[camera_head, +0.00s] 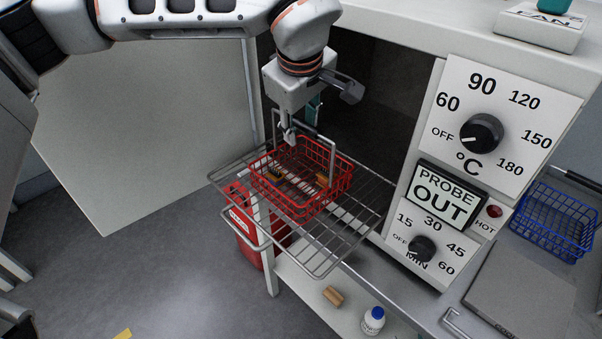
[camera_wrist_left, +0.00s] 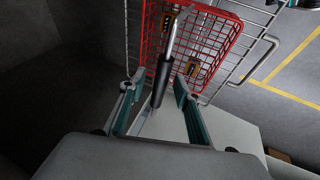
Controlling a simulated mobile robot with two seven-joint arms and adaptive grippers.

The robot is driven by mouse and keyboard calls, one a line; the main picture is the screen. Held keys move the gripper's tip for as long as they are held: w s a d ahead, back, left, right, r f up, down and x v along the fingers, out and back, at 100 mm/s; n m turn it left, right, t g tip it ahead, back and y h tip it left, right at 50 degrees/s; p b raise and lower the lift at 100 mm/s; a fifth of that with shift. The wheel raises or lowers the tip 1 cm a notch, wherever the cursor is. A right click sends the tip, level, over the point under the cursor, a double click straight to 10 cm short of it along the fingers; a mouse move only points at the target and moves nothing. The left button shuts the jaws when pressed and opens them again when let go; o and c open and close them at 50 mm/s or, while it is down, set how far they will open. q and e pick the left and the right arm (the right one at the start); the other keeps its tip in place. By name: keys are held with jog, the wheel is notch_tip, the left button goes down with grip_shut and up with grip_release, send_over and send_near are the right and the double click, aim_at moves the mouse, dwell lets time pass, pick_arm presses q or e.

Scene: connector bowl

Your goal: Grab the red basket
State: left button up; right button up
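The red basket (camera_head: 318,205) is a wire basket on the pulled-out wire rack (camera_head: 322,262) in front of the oven. It holds small orange-and-dark pieces. Its grey handle stands up at the oven side. My left gripper (camera_head: 303,118) is above the basket's oven-side end, close to the handle. In the left wrist view the gripper (camera_wrist_left: 158,103) is open, with teal pads apart. The handle's dark grip (camera_wrist_left: 160,86) lies between the fingers, with gaps seen on both sides. The red basket (camera_wrist_left: 208,42) shows beyond it. My right gripper is not in view.
The oven's open door (camera_head: 150,130) stands to the left. The control panel (camera_head: 475,150) is close on the right. A blue basket (camera_head: 553,222) sits on the right counter. A red container (camera_head: 244,236) is below the rack. A bottle (camera_head: 373,320) stands on the lower shelf.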

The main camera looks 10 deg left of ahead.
pick_arm(q)
jog(key=shift+f, duration=0.2)
dwell(0.3)
grip_shut()
jog(key=shift+r, duration=0.15)
